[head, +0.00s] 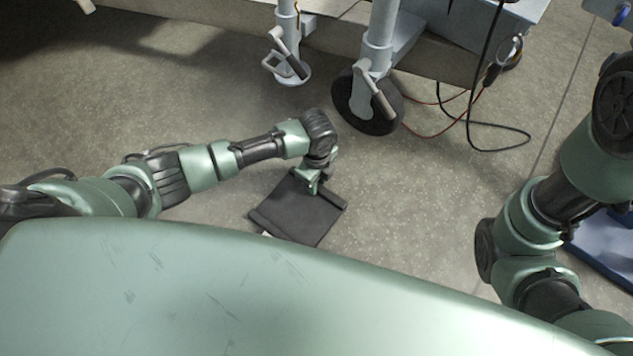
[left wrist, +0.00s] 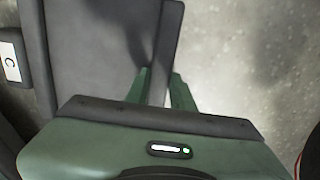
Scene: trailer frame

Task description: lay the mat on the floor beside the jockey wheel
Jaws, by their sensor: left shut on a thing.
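The mat (head: 297,212) is a dark, nearly square sheet with a raised strip along its edges. It lies low over the floor, in front of and left of the jockey wheel (head: 368,101), apart from it. My left gripper (head: 314,186) is shut on the mat's far edge. In the left wrist view the fingers (left wrist: 162,88) straddle the rim of the mat (left wrist: 95,55). I cannot tell whether the mat rests fully on the floor. My right arm shows at the right, but its gripper is hidden.
A metal stand with a round foot (head: 288,73) is left of the wheel. Black and red cables (head: 500,143) lie on the floor to its right. A blue object (head: 606,243) is at the right edge. A pale tag (left wrist: 9,56) shows beside the mat. Floor around the mat is clear.

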